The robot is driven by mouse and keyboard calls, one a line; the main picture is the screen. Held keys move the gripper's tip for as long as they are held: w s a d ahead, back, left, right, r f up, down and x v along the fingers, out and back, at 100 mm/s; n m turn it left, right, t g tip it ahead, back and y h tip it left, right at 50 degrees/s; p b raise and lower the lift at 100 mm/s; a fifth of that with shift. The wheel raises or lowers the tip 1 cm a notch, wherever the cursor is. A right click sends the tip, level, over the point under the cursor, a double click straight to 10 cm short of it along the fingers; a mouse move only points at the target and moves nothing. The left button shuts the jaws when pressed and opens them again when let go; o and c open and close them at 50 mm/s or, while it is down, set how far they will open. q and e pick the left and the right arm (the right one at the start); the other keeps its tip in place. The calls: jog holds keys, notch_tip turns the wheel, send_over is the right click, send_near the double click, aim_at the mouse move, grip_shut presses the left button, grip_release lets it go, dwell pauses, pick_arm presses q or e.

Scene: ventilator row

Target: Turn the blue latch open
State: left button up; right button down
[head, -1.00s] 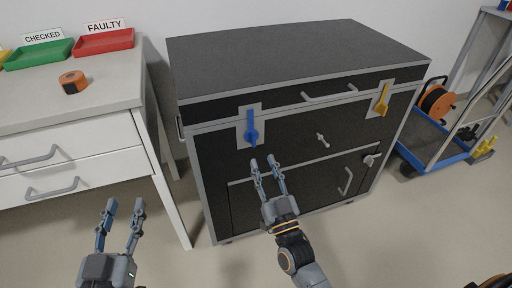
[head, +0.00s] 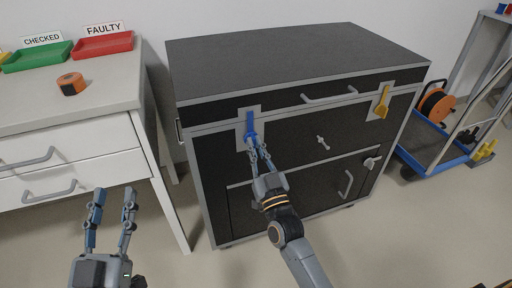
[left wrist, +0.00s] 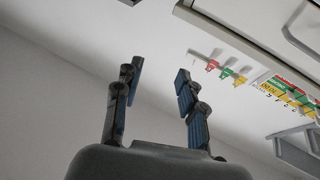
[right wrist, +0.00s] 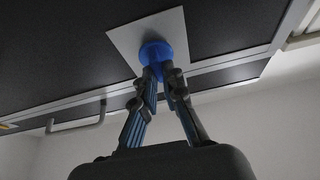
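The blue latch (head: 250,124) sits on a light plate at the left of the black case's front, its long part roughly upright. My right gripper (head: 257,149) is at the latch in the head view. In the right wrist view its fingers (right wrist: 160,72) are drawn close together on either side of the blue latch (right wrist: 156,50), whose rounded end shows past the tips. Part of the latch is hidden by the fingers. My left gripper (head: 114,192) is open and empty, in front of the white drawers; its spread fingers show in the left wrist view (left wrist: 158,78).
The black case (head: 300,55) has a yellow latch (head: 382,102), a grey lid handle (head: 330,96) and a small knob (head: 322,143). A white drawer unit (head: 75,130) stands left, with green and red trays and an orange tape roll. A blue cart (head: 432,145) stands right.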

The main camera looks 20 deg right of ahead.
dwell(0.3)
